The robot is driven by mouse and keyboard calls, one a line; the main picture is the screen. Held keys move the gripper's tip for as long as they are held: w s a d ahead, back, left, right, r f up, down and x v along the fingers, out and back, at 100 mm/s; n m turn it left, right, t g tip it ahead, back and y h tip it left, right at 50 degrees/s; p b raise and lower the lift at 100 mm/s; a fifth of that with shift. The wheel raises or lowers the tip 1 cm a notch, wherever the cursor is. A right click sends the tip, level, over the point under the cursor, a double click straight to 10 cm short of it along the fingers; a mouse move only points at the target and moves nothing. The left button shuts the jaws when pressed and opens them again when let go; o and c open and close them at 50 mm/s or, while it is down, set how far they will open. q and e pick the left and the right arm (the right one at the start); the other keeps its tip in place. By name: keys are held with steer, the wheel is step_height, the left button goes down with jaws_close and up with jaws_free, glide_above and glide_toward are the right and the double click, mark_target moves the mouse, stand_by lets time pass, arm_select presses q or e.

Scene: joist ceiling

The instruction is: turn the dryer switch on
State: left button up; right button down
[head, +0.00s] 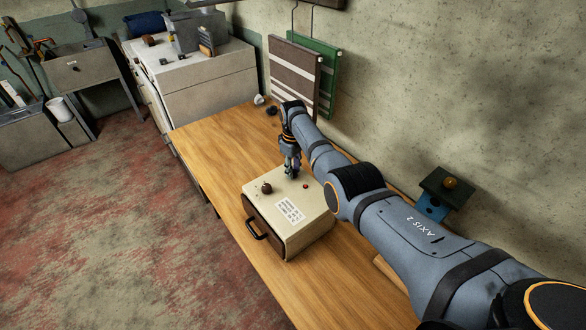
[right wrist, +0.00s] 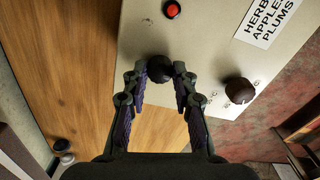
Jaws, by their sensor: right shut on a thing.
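The dryer is a cream box (head: 312,212) with a brown front and a dark handle (head: 257,229), standing on the wooden table. Its top carries a brown knob (head: 266,188), a red button or lamp (head: 306,186) and a white label (head: 289,211). My right gripper (head: 291,173) points down at the top's back edge and is shut on a dark round switch knob (right wrist: 160,68). In the right wrist view the fingers (right wrist: 160,75) sit on either side of that knob; the brown knob (right wrist: 240,91) is to their right. The switch is hidden in the head view. My left gripper is out of view.
The wooden table (head: 215,150) has free room left of the dryer. Two towels (head: 294,72) hang on the wall behind. A small dark-roofed box (head: 446,187) stands right of the dryer, beyond my arm. A white cabinet (head: 215,85) stands farther back.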

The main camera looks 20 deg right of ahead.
steer(key=shift+m, duration=0.4)
steer(key=m, duration=0.3)
steer(key=shift+m+p, duration=0.3)
steer(key=shift+m, duration=0.1)
steer(key=m, duration=0.9)
steer(key=shift+d+p, duration=0.1)
steer(key=shift+p, duration=0.2)
steer(key=m, duration=0.4)
steer(key=shift+m, duration=0.3)
steer(key=c, duration=1.1)
jaws_free()
steer(key=shift+o, duration=0.2)
